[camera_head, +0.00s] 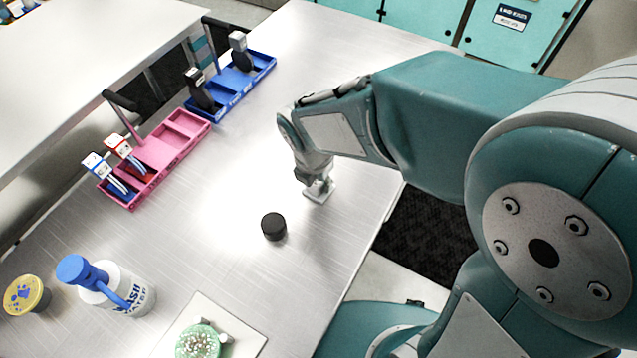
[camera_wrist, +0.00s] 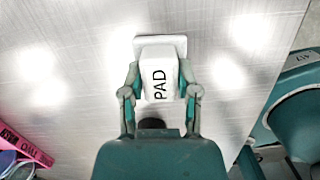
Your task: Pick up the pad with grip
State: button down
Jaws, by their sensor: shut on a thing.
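A black round piece (camera_head: 273,226) stands on the table close by. A pink tray (camera_head: 160,157) and a blue tray (camera_head: 232,85) lie to the left. A wash bottle (camera_head: 128,292), a yellow-lidded jar (camera_head: 27,295) and a white plate (camera_head: 240,338) are nearer.

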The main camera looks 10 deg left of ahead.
jog(key=shift+r, duration=0.3)
notch_tip(320, 180, up, 2)
jog(key=shift+a+r, duration=0.1)
jog(key=shift+r, duration=0.05)
jog(key=s+d+r, duration=0.2)
jog(key=s+r, duration=0.8)
jog(key=s, duration=0.4)
jog(key=shift+d, duration=0.35)
